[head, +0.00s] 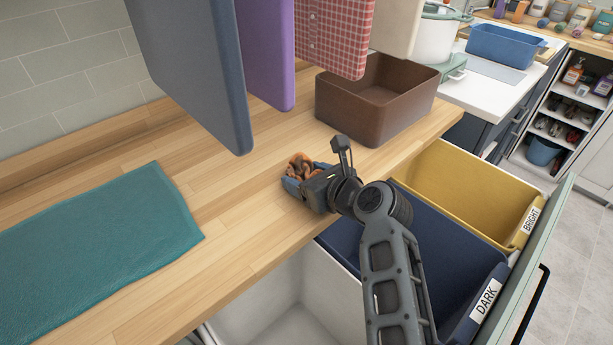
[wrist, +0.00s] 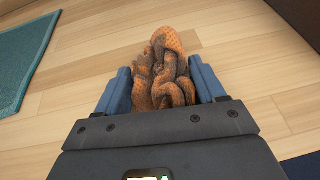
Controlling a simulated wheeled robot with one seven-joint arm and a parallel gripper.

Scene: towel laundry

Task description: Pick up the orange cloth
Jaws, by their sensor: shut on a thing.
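The orange cloth (wrist: 162,75) is a crumpled, knotted bundle with dark patches. It sits between the two blue fingers of my gripper (wrist: 163,88) in the wrist view, touching both. In the head view the cloth (head: 299,167) shows as a small orange heap in the jaws of my gripper (head: 300,180), over the wooden counter near its front edge. My gripper is shut on it. I cannot tell whether the cloth is clear of the counter. Its underside is hidden.
A teal towel (head: 95,245) lies flat at left. A brown bin (head: 365,105) stands behind my gripper. Blue, purple and red checked cloths hang above the counter. Below the edge, an open drawer holds a navy DARK bin (head: 440,245) and a yellow BRIGHT bin (head: 470,190).

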